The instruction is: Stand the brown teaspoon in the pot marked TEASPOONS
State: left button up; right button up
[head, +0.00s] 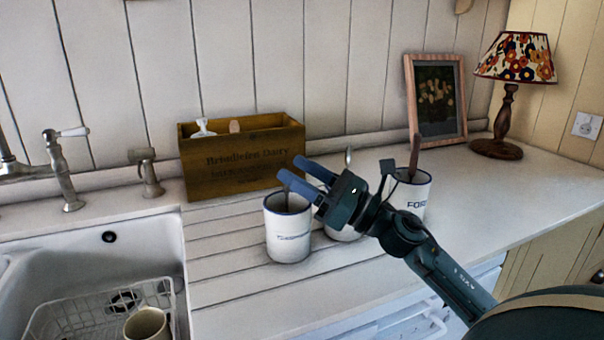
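The white pot (288,238) on the left of a group of three has small dark lettering, too small to read surely; it looks like TEASPOONS. A thin brown piece (287,202), seemingly the teaspoon, shows inside its mouth and leans on or near the rim; the rest is hidden by the pot and gripper. My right gripper (291,169) is just above this pot, reaching in from the right. Its two blue fingers are apart, with a gap between the tips and nothing visible held there. My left gripper is not in view.
A middle pot (342,236) with a metal utensil is partly behind my gripper. The right pot (424,192), marked FOR..., holds a brown utensil. A wooden box (240,160), picture frame (462,100) and lamp (508,95) stand behind. The sink (60,262) is left; the counter right is clear.

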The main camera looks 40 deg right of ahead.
pick_arm(q)
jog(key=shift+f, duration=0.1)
jog(key=b, duration=0.1)
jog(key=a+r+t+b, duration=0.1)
jog(key=b, duration=0.1)
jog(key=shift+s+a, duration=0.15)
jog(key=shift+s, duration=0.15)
pick_arm(e)
jog(key=v, duration=1.3)
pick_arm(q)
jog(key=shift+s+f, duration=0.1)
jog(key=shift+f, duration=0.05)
pick_arm(e)
jog(key=shift+s, duration=0.1)
